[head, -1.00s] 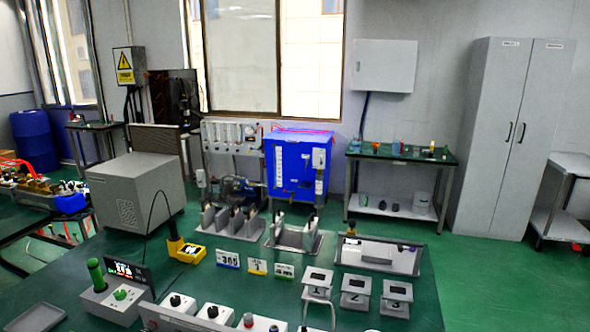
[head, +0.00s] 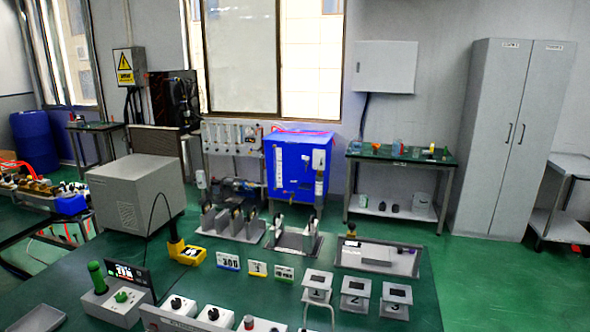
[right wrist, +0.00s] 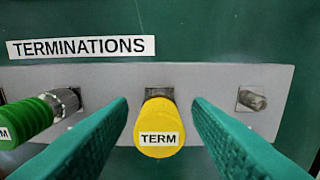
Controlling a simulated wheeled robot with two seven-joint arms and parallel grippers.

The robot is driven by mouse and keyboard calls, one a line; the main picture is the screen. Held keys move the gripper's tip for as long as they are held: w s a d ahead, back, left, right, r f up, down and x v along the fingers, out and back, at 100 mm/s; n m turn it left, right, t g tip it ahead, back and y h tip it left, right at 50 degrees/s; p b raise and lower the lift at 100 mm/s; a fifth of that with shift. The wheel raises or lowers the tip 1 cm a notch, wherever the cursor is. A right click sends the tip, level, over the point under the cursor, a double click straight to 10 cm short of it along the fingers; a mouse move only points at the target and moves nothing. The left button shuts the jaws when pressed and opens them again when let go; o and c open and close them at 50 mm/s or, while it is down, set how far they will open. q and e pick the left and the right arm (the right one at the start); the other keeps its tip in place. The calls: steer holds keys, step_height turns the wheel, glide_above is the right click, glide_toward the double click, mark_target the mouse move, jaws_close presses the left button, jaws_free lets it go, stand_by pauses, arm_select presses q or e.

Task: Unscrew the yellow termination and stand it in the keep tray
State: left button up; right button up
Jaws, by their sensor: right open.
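The yellow termination (right wrist: 159,128), a round cap labelled TERM, sits on a connector of a light grey panel (right wrist: 215,80) in the right wrist view. My right gripper (right wrist: 160,106) is open, with one green finger on each side of the yellow cap. Gaps show between cap and fingers, so neither visibly touches it. My left gripper is not in view. No tray is labelled as the keep tray that I can read. A shallow grey tray (head: 36,319) lies at the lower left of the head view.
In the right wrist view a green termination (right wrist: 28,122) sits left of my fingers, and a bare connector (right wrist: 252,98) is at the right. In the head view, a framed tray (head: 345,264), numbered stands (head: 355,287) and a yellow device (head: 187,254) occupy the green bench.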

stand_by(0.3)
jaws_close()
steer(key=shift+r, duration=0.15)
steer(key=shift+r+p, duration=2.85)
steer(key=shift+p, duration=0.7)
steer(key=shift+p, duration=0.35)
